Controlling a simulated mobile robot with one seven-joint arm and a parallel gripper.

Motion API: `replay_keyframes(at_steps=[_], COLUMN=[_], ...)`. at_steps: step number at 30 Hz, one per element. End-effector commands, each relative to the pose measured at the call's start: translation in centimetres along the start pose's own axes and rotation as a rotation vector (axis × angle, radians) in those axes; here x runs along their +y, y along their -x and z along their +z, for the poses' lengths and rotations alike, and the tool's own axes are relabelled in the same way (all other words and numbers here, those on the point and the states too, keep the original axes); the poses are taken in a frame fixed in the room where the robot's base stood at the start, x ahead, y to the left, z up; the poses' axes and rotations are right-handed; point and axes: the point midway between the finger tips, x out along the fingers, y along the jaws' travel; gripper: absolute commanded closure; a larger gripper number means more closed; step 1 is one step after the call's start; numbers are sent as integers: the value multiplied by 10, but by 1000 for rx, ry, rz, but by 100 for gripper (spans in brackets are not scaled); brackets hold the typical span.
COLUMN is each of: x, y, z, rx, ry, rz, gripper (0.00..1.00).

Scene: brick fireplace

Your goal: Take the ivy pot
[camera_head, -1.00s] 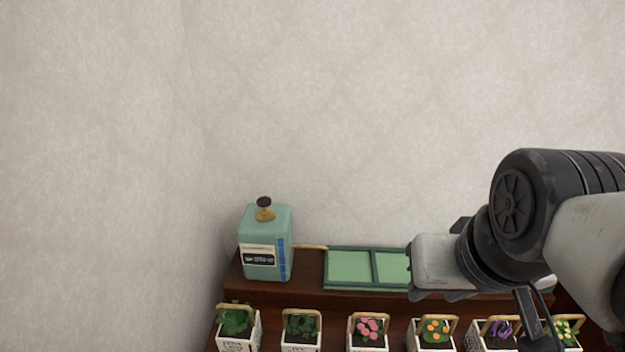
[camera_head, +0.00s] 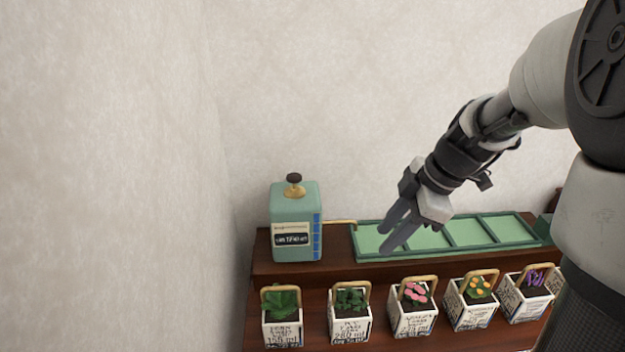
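The ivy pot (camera_head: 350,328) is a white square pot with small dark green leaves and a tan arched handle. It stands second from the left in the row of pots, with lettering on its front that seems to read "IVY". My gripper (camera_head: 386,238) is above and behind the row, in front of or over the green tray, pointing down and left. Its two dark fingers are apart with nothing between them. It does not touch the ivy pot.
A fern pot (camera_head: 283,334) stands left of the ivy pot, a pink-flowered pot (camera_head: 413,322) right of it. More flower pots continue rightward. Behind, a teal dispenser (camera_head: 296,222) and a divided green tray (camera_head: 480,230) sit on a raised wooden shelf (camera_head: 300,272).

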Motion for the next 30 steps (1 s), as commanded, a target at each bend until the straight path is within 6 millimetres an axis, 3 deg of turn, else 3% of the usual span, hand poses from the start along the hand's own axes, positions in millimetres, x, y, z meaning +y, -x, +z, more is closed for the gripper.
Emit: replay_keyframes(at_steps=[2,6,11,21,30], x=[0,-1,-3,-5,-5], y=[-7,-14,-40,-112,-137], z=[17,28,28,24,23], rx=[20,41,45,43,42], ry=[74,159,175,174,173], rz=[-12,-20,-23,-23,-21], gripper=[69,69,69,69,69])
